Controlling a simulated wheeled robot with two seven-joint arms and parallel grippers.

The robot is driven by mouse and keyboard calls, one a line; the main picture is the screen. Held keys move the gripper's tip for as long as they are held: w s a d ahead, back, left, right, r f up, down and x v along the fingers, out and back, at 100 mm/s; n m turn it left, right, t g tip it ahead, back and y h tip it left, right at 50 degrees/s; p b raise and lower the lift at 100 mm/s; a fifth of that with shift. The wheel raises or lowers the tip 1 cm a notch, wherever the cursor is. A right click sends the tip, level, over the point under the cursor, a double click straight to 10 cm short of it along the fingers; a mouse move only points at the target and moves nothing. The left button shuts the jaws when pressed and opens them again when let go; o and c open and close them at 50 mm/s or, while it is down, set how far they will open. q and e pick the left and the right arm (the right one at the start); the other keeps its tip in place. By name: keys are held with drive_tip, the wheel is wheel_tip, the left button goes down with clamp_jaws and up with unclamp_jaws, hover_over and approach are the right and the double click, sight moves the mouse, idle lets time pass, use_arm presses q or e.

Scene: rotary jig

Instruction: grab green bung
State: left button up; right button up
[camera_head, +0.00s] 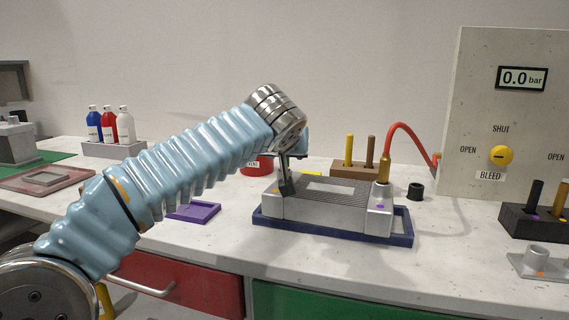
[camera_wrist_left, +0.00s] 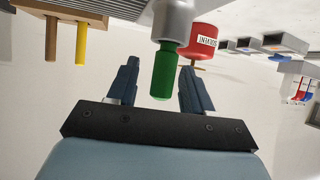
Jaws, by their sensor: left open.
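In the left wrist view the green bung (camera_wrist_left: 163,76) projects from a grey metal fitting (camera_wrist_left: 174,20). Its free end lies between the two fingers of my open left gripper (camera_wrist_left: 158,88), with a visible gap on each side. In the head view my left gripper (camera_head: 287,180) is at the left end of the grey metal block (camera_head: 330,208); the bung cannot be made out there, apparently hidden by the gripper. My right gripper is not in view.
The block sits in a navy tray (camera_head: 408,240). A red hose (camera_head: 403,129) joins a brass fitting at its right end. A red labelled container (camera_wrist_left: 203,40) is close beside the bung. A wooden block (camera_head: 350,171) with pegs is behind; a purple tray (camera_head: 195,212) lies left.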

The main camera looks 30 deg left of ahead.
use_arm(q)
clamp_jaws()
idle(0.4)
